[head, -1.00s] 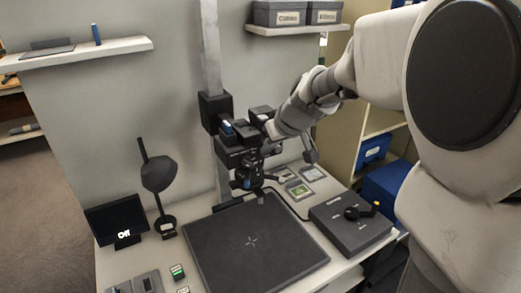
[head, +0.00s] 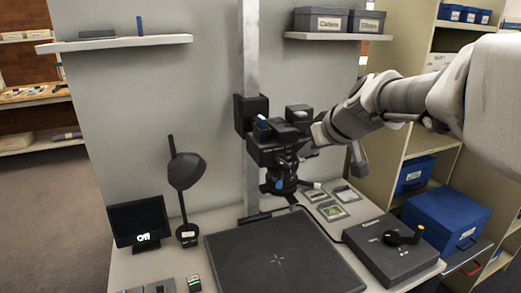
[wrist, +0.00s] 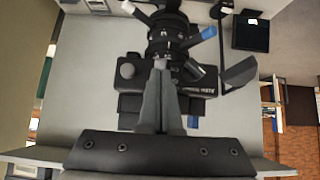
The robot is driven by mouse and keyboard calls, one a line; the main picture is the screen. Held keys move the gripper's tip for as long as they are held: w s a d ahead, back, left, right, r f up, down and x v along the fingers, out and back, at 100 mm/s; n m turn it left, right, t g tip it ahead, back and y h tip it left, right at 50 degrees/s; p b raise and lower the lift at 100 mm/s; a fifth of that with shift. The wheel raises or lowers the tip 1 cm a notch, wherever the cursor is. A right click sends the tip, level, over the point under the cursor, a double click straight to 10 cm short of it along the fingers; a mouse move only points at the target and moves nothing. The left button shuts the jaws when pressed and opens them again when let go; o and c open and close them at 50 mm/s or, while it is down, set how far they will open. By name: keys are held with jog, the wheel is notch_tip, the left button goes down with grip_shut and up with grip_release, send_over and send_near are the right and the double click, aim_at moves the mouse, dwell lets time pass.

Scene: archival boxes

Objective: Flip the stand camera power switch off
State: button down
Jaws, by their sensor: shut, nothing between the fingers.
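The black stand camera (head: 275,150) is mounted on the grey column above the copy board, lens pointing down. It also shows upside down in the wrist view (wrist: 128,78). A blue piece (head: 262,122) sits on its top left; I cannot tell if this is the power switch. My gripper (wrist: 160,66) is shut and empty, its fingertips overlapping the camera body in the wrist view. In the head view my wrist comes in from the right beside the camera, and the fingertips are hard to make out. Contact cannot be told.
The dark copy board (head: 310,270) lies below the camera. A grey control box (head: 385,262) with a yellow-tipped knob stands right, and a black lamp (head: 187,172) left. Small framed cards (head: 331,211) lie behind the board. A wall shelf (head: 335,36) holds grey boxes above.

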jog(key=shift+r+p, duration=0.45)
jog(key=shift+r, duration=0.35)
jog(key=shift+s, duration=0.1)
